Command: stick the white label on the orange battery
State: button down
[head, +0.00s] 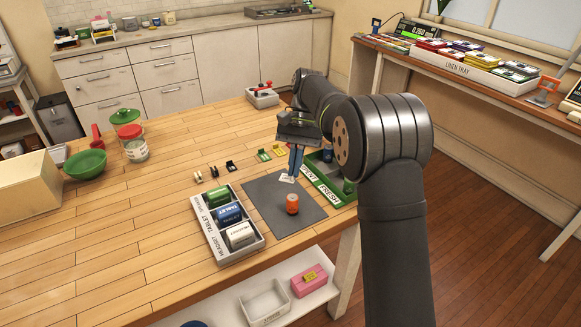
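The orange battery (292,205) stands upright on the dark grey mat (265,208). A small white label (287,179) with faint dark marks shows just behind it, at the lower end of my fingers. My gripper (294,174) points down over the back part of the mat, its blue fingers close together. The fingertips are at or very near the label. I cannot tell whether they grip it or whether it lies on the mat.
A grey sorting tray (212,244) with green, blue and white items stands left of the mat. A green bin (333,192) marked "FRESH" stands at the right, near the table edge. Small black and yellow clips lie behind the mat. A green bowl (85,164) and jar (135,150) stand far left.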

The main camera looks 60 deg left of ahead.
jog(key=shift+s+d+r+m+g+y, duration=0.1)
jog(key=shift+d+r+m+g+y, duration=0.15)
jog(key=shift+d+r+m+y, duration=0.75)
jog(key=shift+w+a+r+m+g+y, duration=0.15)
jog(key=shift+r+m+g+y, duration=0.25)
jog(key=shift+m, duration=1.35)
jog(key=shift+s+d+r+m+g+y, duration=0.15)
jog(key=shift+d+r+m+y, duration=0.45)
jog(key=shift+m, duration=0.75)
jog(key=shift+a+r, duration=0.15)
notch_tip(320, 180, down, 9)
jog(key=shift+f, duration=0.6)
jog(key=c, duration=1.6)
grip_release()
